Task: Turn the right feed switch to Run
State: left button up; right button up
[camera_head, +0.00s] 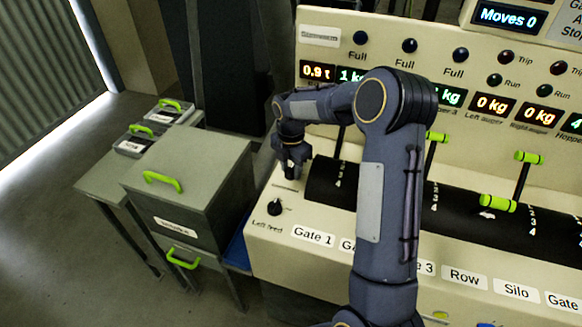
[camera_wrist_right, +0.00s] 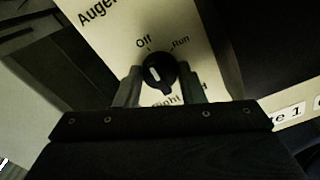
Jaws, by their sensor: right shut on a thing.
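The right feed switch (camera_wrist_right: 160,73) is a round black knob with a white mark, on a cream panel in the right wrist view. "Off" is printed above it to the left and "Run" to the right. Its white mark points up, tilted slightly left, toward Off. My right gripper (camera_wrist_right: 160,84) has one finger on each side of the knob and is shut on it. In the head view my right gripper (camera_head: 293,168) is at the panel's left end and hides this switch. The label below the knob is partly covered by the gripper. My left gripper is not in view.
The left feed switch (camera_head: 274,207) sits just below my right gripper. Gate levers with green handles (camera_head: 497,203) stand along the console to the right. A grey cabinet (camera_head: 190,185) with green handles stands to the left. My right arm covers the console's middle.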

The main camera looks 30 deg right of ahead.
aim_at(291, 168)
jog(key=m+b, duration=0.1)
jog(key=m, duration=0.4)
jog(key=shift+m, duration=0.4)
jog(key=m, duration=0.5)
jog(key=shift+m, duration=0.3)
jog(key=shift+b, duration=0.3)
jog(key=o, duration=1)
notch_tip(291, 168, up, 8)
jog(key=shift+f, duration=0.1)
